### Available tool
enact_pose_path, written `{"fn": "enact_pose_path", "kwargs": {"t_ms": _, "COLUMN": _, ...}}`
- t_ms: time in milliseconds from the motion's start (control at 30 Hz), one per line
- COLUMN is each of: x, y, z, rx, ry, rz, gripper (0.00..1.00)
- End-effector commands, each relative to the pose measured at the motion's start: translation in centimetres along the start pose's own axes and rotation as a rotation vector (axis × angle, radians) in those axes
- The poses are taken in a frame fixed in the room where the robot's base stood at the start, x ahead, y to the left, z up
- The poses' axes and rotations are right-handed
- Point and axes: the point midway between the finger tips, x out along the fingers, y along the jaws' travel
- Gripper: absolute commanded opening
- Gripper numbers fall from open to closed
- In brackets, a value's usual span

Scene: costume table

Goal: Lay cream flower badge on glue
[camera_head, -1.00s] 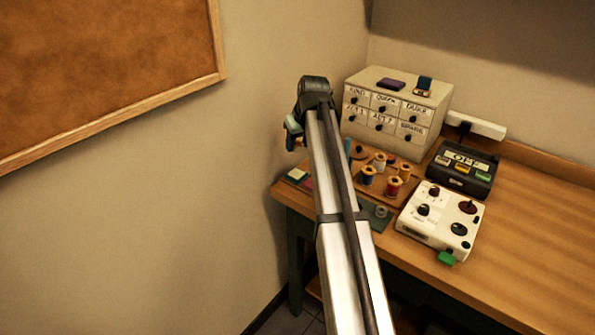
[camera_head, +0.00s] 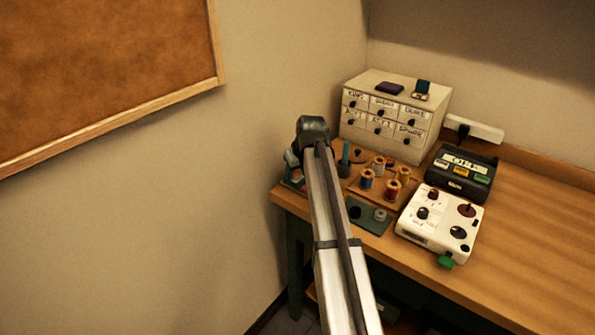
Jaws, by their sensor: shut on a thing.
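My gripper (camera_head: 292,160) is at the end of my arm, over the left front corner of the table. It is low, close above the small flat pieces (camera_head: 294,181) there. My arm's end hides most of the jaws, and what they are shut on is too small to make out. I cannot pick out the cream flower badge with certainty. The glue is not clearly identifiable either; the flat pieces at the corner are partly hidden behind my arm.
A green mat (camera_head: 370,226) with two small round items lies right of my arm. Thread spools (camera_head: 365,178) stand on a wooden board behind it. A drawer cabinet (camera_head: 432,120), a dark box (camera_head: 447,184) and a cream control box (camera_head: 417,242) stand further right. The table's right (camera_head: 540,240) is clear.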

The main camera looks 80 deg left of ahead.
Motion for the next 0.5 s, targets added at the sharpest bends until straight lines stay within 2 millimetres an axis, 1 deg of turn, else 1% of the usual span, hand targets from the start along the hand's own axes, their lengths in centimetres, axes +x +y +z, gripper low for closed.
{"fn": "enact_pose_path", "kwargs": {"t_ms": 167, "x": 0.22, "y": 0.00, "z": 0.10, "rx": 0.000, "ry": 0.000, "rz": 0.000, "gripper": 0.18}}
{"fn": "enact_pose_path", "kwargs": {"t_ms": 200, "x": 0.26, "y": 0.00, "z": 0.11, "rx": 0.000, "ry": 0.000, "rz": 0.000, "gripper": 0.47}}
{"fn": "enact_pose_path", "kwargs": {"t_ms": 433, "x": 0.22, "y": 0.00, "z": 0.09, "rx": 0.000, "ry": 0.000, "rz": 0.000, "gripper": 0.69}}
{"fn": "enact_pose_path", "kwargs": {"t_ms": 467, "x": 0.22, "y": 0.00, "z": 0.09, "rx": 0.000, "ry": 0.000, "rz": 0.000, "gripper": 0.72}}
{"fn": "enact_pose_path", "kwargs": {"t_ms": 500, "x": 0.22, "y": 0.00, "z": 0.09, "rx": 0.000, "ry": 0.000, "rz": 0.000, "gripper": 0.72}}
